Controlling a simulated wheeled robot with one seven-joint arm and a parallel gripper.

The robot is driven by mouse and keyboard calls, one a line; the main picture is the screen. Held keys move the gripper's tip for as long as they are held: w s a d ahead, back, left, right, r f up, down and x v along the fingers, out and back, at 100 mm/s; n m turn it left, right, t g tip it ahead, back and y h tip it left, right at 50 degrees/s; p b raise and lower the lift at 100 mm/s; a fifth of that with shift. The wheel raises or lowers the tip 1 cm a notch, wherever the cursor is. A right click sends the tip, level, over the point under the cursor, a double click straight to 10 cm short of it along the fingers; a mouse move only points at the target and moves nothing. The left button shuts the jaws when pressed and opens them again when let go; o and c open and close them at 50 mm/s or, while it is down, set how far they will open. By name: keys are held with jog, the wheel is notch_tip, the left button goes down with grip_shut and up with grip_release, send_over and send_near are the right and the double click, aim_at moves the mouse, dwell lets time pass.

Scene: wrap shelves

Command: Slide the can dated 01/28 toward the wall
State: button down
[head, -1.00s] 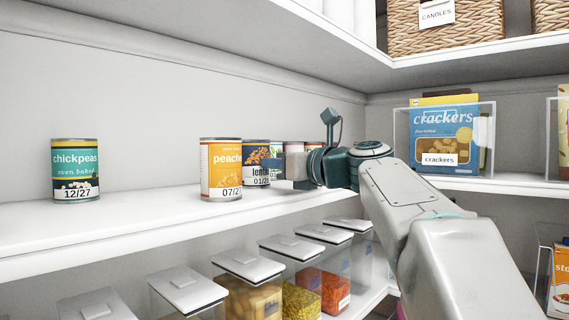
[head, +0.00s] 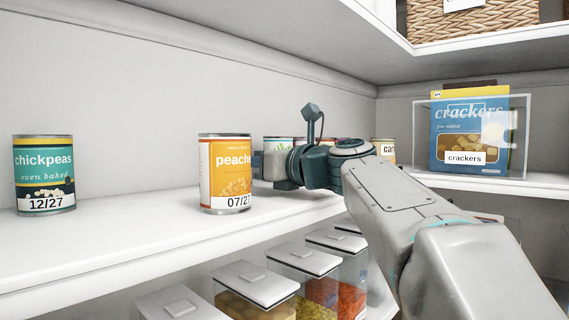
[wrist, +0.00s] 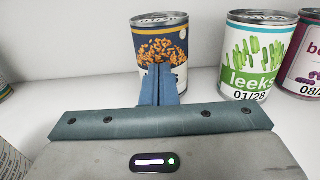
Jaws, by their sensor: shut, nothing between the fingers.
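A leeks can (wrist: 253,60), white and green, reads 01/28 in the wrist view. A dark-blue can with an orange pulse picture (wrist: 160,45) stands upright to its left; its date is hidden behind my fingers. My gripper (wrist: 160,72) is shut and empty, its fingertips in front of the dark-blue can's label; I cannot tell if they touch. In the head view my gripper (head: 260,165) is just right of the peaches can (head: 225,175), and the dark-blue can is hidden. The leeks can's top (head: 278,143) shows behind my gripper.
A chickpeas can (head: 44,175) stands at the left of the shelf (head: 120,235), with bare shelf between it and the peaches. A purple-label can (wrist: 305,60) stands right of the leeks. A clear crackers bin (head: 520,140) is at the right. Lidded boxes (head: 300,257) are below.

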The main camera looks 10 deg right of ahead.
jog(key=b+v, duration=0.1)
jog(key=v, duration=0.3)
jog(key=b+v, duration=0.1)
jog(key=v, duration=0.4)
jog(key=d+b+v, duration=0.1)
jog(key=v, duration=0.4)
jog(key=shift+w+d, duration=0.1)
jog(key=shift+w, duration=0.1)
